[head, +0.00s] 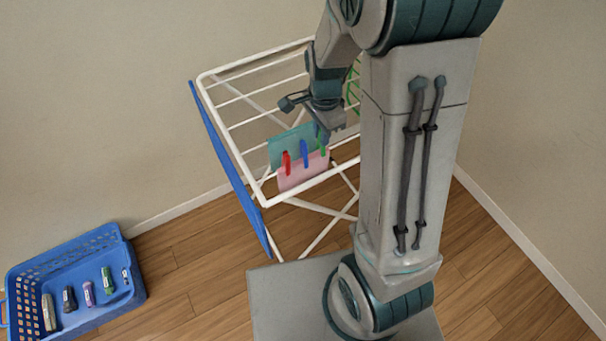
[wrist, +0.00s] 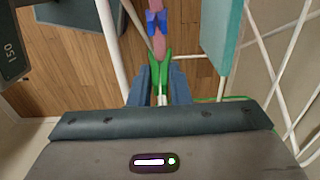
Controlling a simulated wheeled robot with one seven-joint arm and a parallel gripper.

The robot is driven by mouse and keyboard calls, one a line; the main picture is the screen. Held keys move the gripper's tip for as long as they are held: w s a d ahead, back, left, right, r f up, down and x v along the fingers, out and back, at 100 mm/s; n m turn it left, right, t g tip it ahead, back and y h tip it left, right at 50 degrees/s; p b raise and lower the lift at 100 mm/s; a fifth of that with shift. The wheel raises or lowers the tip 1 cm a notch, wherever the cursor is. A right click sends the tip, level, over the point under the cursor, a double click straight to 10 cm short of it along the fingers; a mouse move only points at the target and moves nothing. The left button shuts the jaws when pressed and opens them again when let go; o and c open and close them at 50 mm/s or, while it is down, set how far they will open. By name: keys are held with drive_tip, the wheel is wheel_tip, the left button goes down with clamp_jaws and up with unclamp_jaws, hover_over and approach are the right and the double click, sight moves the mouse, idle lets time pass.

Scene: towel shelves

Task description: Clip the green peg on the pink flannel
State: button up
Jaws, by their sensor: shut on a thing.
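The pink flannel (head: 303,172) hangs on the front of the white drying rack, beside a teal cloth (head: 284,151). A red peg (head: 287,163) and a blue peg (head: 305,153) sit on its upper edge. My gripper (head: 322,137) is at the flannel's right end, shut on the green peg (head: 321,147). In the wrist view the green peg (wrist: 160,70) stands between my blue fingers, its jaws at the near end of the pink strip (wrist: 159,46). Whether the jaws grip the cloth cannot be told. The blue peg (wrist: 156,22) is farther along.
The white rack (head: 232,93) has bars close around my gripper. A blue basket (head: 122,253) with several small items stands on the floor at left. Something green (head: 353,88) shows behind my arm.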

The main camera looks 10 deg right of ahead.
drive_tip(key=shift+f+b, duration=0.65)
drive_tip(key=shift+f, duration=0.35)
idle(0.3)
drive_tip(key=o, duration=1.2)
drive_tip(key=shift+r, duration=0.15)
wheel_tip(320, 180, up, 7)
drive_tip(key=p, duration=0.6)
idle(0.3)
